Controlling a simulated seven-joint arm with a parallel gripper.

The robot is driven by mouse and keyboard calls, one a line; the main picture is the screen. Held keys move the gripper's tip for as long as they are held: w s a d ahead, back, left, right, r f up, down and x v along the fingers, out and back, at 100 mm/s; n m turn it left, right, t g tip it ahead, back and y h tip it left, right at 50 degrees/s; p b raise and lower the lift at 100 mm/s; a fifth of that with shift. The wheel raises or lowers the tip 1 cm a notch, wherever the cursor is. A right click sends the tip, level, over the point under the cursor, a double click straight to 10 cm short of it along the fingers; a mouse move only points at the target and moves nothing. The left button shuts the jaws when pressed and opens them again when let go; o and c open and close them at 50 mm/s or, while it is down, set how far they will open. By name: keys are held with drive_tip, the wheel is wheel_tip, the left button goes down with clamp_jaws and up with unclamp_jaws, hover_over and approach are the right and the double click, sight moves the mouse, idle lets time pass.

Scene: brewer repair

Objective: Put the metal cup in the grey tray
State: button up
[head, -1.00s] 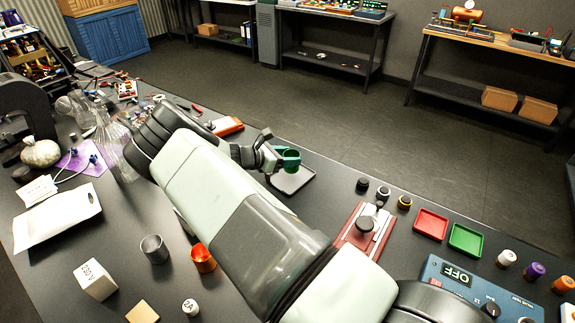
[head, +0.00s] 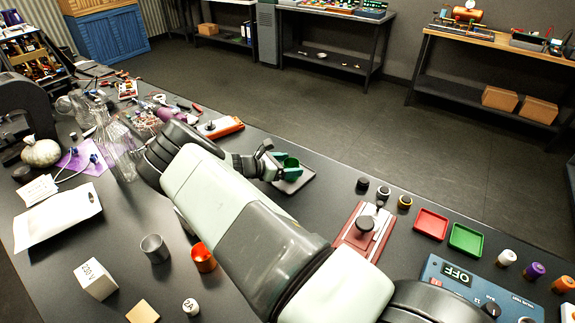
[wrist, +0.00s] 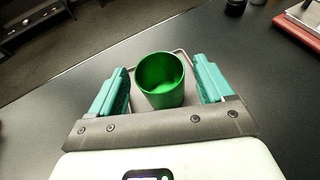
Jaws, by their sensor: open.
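The metal cup (head: 154,249) is a plain grey cylinder standing upright on the bench at lower left, beside an orange cup (head: 203,258) and well away from my gripper. The grey tray (head: 299,184) lies near the bench's far edge, partly hidden by my gripper and a green cup (head: 291,163). My gripper (head: 275,161) is open around the green cup at the tray. In the wrist view the green cup (wrist: 162,84) stands between the two teal fingers of my gripper (wrist: 160,66), with gaps at both sides. The tray's rim (wrist: 188,60) shows behind it.
A white block (head: 96,280) and a small white cylinder (head: 190,307) stand near the metal cup. Glassware (head: 120,150) is at left. A red fixture (head: 364,229), red tray (head: 431,223) and green tray (head: 466,239) are at right. My arm crosses the bench's middle.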

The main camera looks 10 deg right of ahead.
drive_tip(key=shift+r, duration=0.1)
drive_tip(key=shift+a+r, duration=0.15)
drive_tip(key=shift+a, duration=0.1)
drive_tip(key=v, duration=1.1)
drive_tip(key=s+d+r+m+g+y, duration=0.1)
drive_tip(key=s+d+r+m+y, duration=0.3)
drive_tip(key=r, duration=0.5)
drive_tip(key=s+d+r+m+g+y, duration=0.2)
drive_tip(key=s+r+m, duration=0.35)
drive_tip(key=r, duration=0.35)
drive_tip(key=s+d+r+m+g+y, duration=0.1)
drive_tip(key=s+d+r+m+y, duration=0.15)
drive_tip(key=s+r+m, duration=0.45)
drive_tip(key=s+r+m+t+y, duration=0.2)
drive_tip(key=s+r, duration=0.3)
drive_tip(key=s, duration=0.5)
drive_tip(key=s+r+m+t+y, duration=0.2)
drive_tip(key=s+r, duration=0.3)
drive_tip(key=s, duration=0.5)
drive_tip(key=shift+r+m+t, duration=0.3)
drive_tip(key=shift+r+m, duration=0.05)
drive_tip(key=shift+m, duration=0.4)
